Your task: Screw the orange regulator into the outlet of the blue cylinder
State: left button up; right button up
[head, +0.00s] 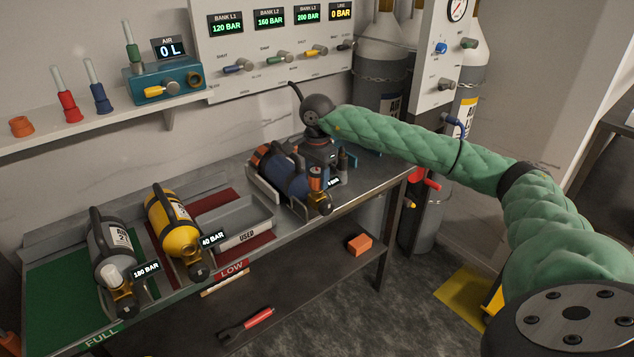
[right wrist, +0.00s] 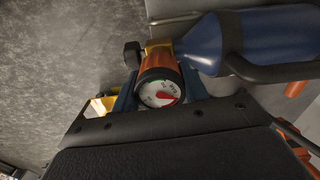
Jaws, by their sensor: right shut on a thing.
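The blue cylinder (head: 284,172) lies in a grey cradle at the right end of the bench, its brass valve and dark knob (head: 325,208) towards the front edge. The orange regulator (head: 316,178) sits above the valve. In the right wrist view the regulator's dial gauge (right wrist: 160,93) faces me, and its far end meets the brass valve (right wrist: 158,50) beside the blue cylinder (right wrist: 265,35). My right gripper (right wrist: 160,88) is shut on the regulator, blue fingers on either side. How far the thread is engaged cannot be told. My left gripper is out of view.
A yellow cylinder (head: 172,222) and a grey cylinder (head: 110,245) lie in cradles to the left. An empty grey tray (head: 232,222) marked USED is between yellow and blue. An orange block (head: 359,244) lies on the lower shelf. A valve panel (head: 275,50) stands behind.

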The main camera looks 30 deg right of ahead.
jog(key=m, duration=0.5)
jog(key=shift+m+b, duration=0.3)
jog(key=shift+m, duration=0.1)
jog(key=m, duration=0.5)
jog(key=shift+m, duration=0.4)
jog(key=m, duration=0.5)
jog(key=shift+m, duration=0.4)
jog(key=m, duration=0.5)
jog(key=o, duration=1.1)
